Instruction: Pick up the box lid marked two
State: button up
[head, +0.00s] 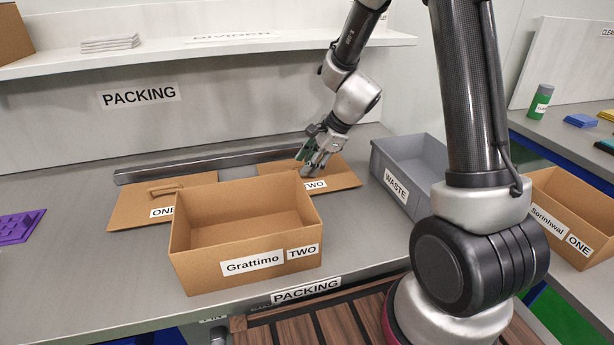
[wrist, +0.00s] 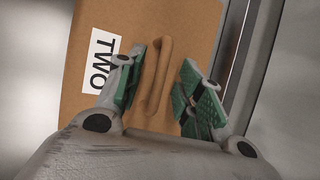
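The box lid marked TWO (head: 340,180) is a flat brown panel lying on the grey bench, behind and right of the Grattimo box. In the wrist view the lid (wrist: 193,30) shows its white TWO label and a raised handle (wrist: 156,75). My gripper (head: 312,168) is over the lid. In the wrist view its green-padded fingers (wrist: 160,88) are apart, one on each side of the handle, with gaps visible between. I cannot tell how far the fingertips are above the lid.
The open Grattimo box (head: 245,240) marked TWO stands in front of the lid. The lid marked ONE (head: 130,208) lies to the left, and a grey WASTE bin (head: 395,188) stands close on the right. A dark bar (head: 150,173) runs behind the lids.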

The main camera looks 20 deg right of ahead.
grip_shut()
jog(key=shift+r, duration=0.15)
